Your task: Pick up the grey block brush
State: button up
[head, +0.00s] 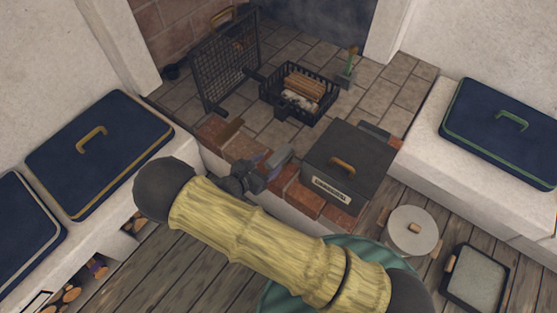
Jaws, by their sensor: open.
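A small grey block (281,155), which looks like the grey block brush, lies on the brick hearth edge left of the dark box. My gripper (265,172) is open, right at its near left side. The dark fingers partly overlap the block in this view, and I cannot tell whether they touch it. My arm hides the floor in front of the hearth.
A dark lidded box (348,160) stands close to the right. A round grey lid (412,231) and black-rimmed tray (475,278) lie right.

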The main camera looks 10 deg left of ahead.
aim_at(278, 155)
jog(key=shift+b+x, duration=0.3)
jog(key=shift+x, duration=1.2)
jog(key=shift+w, duration=0.1)
jog(key=b+x, duration=0.1)
jog(key=x, duration=0.1)
jog(key=b+x, duration=0.1)
jog(key=x, duration=0.1)
jog(key=shift+w+a+f+b, duration=0.2)
jog(key=shift+a+f+b, duration=0.1)
jog(key=shift+w+d, duration=0.2)
jog(key=shift+w, duration=0.15)
jog(key=c, duration=0.9)
